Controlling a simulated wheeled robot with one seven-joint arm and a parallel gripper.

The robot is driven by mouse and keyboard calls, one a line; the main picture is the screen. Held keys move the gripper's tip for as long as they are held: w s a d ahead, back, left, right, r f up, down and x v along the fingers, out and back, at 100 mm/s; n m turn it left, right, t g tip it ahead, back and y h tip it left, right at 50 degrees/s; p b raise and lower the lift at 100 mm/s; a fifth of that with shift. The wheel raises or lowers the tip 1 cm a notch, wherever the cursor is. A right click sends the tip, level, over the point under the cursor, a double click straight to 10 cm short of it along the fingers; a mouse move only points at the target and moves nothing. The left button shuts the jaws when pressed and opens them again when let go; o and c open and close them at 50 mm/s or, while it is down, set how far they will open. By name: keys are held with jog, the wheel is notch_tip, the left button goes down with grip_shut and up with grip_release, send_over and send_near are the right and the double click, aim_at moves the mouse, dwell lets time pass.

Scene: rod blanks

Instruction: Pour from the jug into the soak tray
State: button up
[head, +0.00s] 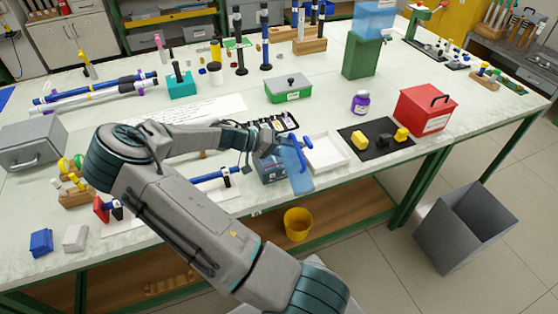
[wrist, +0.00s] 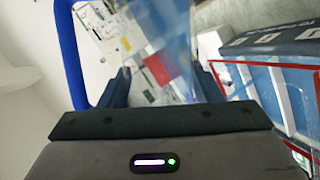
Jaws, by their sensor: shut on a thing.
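The jug (head: 300,178) is pale blue and see-through, with a darker blue handle (head: 306,155). In the head view it hangs tilted at the table's front edge, by the left end of the soak tray. My gripper (head: 283,140) is shut on the jug at its upper part; the exact contact is hard to see. In the wrist view the blue handle (wrist: 72,60) is at the left and the clear jug wall (wrist: 180,40) is between and beyond my gripper's fingers (wrist: 162,88). The soak tray (head: 328,152) is white, shallow and rectangular. I cannot make out liquid in either.
A dark grey-blue box (head: 270,170) is right behind and left of the jug. A black mat (head: 372,153) with yellow and black blocks lies right of the tray. A green box (head: 288,92) stands behind. A yellow bucket (head: 298,224) is below; a grey bin (head: 466,228) stands on the floor.

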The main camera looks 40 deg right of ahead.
jog(key=shift+r, duration=0.1)
dwell(0.5)
jog(key=shift+r, duration=0.1)
dwell(0.8)
jog(key=shift+w+r+n+g+p, duration=0.15)
jog(key=shift+n+g+p, duration=0.15)
jog(key=shift+n+g, duration=0.1)
dwell(0.6)
jog(key=shift+r+n, duration=0.15)
jog(key=shift+n, duration=0.15)
dwell(0.6)
